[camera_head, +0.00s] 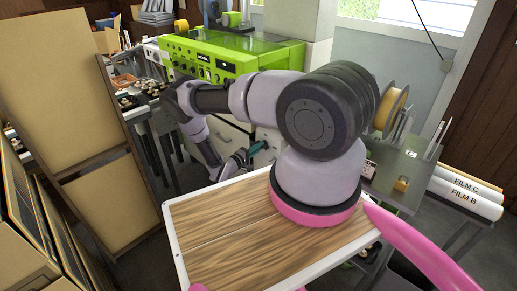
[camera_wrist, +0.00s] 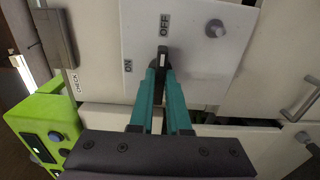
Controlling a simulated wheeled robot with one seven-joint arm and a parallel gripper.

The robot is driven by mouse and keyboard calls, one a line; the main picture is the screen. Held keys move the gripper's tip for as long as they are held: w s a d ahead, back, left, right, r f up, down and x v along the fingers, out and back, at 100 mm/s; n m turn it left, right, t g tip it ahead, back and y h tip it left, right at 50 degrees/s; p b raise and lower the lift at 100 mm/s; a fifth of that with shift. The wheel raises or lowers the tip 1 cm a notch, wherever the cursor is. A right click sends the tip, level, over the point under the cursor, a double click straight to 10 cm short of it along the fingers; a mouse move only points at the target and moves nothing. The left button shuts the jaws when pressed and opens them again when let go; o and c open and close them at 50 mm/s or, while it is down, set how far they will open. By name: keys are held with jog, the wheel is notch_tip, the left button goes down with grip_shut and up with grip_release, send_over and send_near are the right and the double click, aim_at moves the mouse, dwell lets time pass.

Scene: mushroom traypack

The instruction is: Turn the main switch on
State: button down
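The main switch (camera_wrist: 163,58) is a black lever on a white panel (camera_wrist: 195,75) in the wrist view. Its free end points up toward the OFF label (camera_wrist: 165,24); the ON label (camera_wrist: 128,66) is to its left. My gripper (camera_wrist: 161,74) has two teal fingers, one on each side of the lever, closed narrowly with the lever between them. Fingers and lever appear to touch. In the head view my gripper (camera_head: 256,148) is small and low beside the green machine's cabinet; the switch cannot be made out there.
A grey knob (camera_wrist: 214,28) sticks out right of the lever. A dark handle (camera_wrist: 57,38) and a metal handle (camera_wrist: 300,100) flank the panel. The green machine (camera_head: 215,60) stands above the cabinet. Tall cardboard panels (camera_head: 62,85) stand at left; a wood-topped board (camera_head: 215,225) is in front.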

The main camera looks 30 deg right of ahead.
jog(key=n, duration=0.7)
jog(key=shift+n, duration=3.7)
